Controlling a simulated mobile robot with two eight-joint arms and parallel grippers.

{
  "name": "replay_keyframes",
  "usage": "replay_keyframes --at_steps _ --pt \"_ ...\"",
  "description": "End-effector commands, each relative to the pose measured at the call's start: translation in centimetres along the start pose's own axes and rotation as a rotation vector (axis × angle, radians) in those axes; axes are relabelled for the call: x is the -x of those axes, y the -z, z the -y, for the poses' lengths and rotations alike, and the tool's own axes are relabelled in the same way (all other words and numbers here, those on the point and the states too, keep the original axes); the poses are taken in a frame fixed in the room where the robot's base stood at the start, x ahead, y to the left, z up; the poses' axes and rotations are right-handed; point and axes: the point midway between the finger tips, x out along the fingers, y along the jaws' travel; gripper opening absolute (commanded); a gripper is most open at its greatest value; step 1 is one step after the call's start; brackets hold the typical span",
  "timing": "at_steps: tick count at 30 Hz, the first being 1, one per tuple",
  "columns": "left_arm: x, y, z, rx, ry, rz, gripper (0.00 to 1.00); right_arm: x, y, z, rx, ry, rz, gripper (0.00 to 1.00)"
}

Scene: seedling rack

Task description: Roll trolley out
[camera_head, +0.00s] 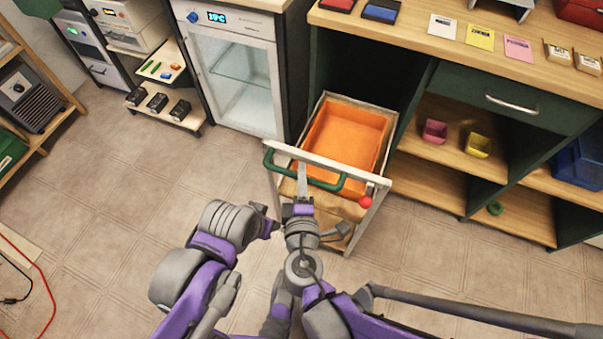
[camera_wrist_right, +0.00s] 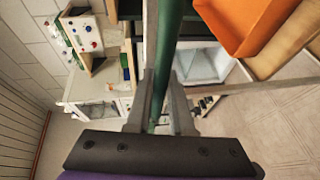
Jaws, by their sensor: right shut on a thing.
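The trolley (camera_head: 376,200) has a pale frame, an orange bin (camera_head: 347,135) in its top, a lower wooden shelf and a green handle (camera_head: 327,185) across its near end. Its far end sits in the dark bay under the workbench, and its near end sticks out over the floor. My right gripper (camera_head: 302,178) is shut on the green handle; the right wrist view shows the green bar (camera_wrist_right: 170,45) between its two fingers (camera_wrist_right: 160,105). My left gripper (camera_head: 268,228) is low, left of the right one, apart from the handle; its fingers are not clear.
A glass-door cooler (camera_head: 237,80) stands just left of the bay. The workbench (camera_head: 425,50) with open shelves (camera_head: 440,175) stands on the right. A red knob (camera_head: 365,202) is on the trolley's near end. The tiled floor (camera_head: 130,200) on the near side is clear, with a red cable (camera_head: 45,285) at far left.

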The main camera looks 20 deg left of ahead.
Motion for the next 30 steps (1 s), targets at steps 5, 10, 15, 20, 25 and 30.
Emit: replay_keyframes --at_steps 5,10,15,20,25,30 --pt "0.02 0.02 0.0 0.0 0.0 0.0 0.5 0.02 -0.01 -0.02 0.001 -0.001 0.001 0.0" --pt "0.02 0.02 0.0 0.0 0.0 0.0 0.5 0.02 -0.01 -0.02 0.001 -0.001 0.001 0.0" --pt "0.02 0.02 0.0 0.0 0.0 0.0 0.5 0.01 -0.01 -0.02 0.001 -0.001 0.001 0.25" --pt "0.02 0.02 0.0 0.0 0.0 0.0 0.5 0.0 0.0 -0.03 0.001 -0.001 0.001 0.5" --pt "0.02 0.02 0.0 0.0 0.0 0.0 0.5 0.0 0.01 -0.03 0.001 -0.001 0.0 0.5" --pt "0.11 0.05 0.0 0.0 0.0 0.0 0.5 0.48 0.04 -0.05 0.001 -0.001 -0.001 0.5"
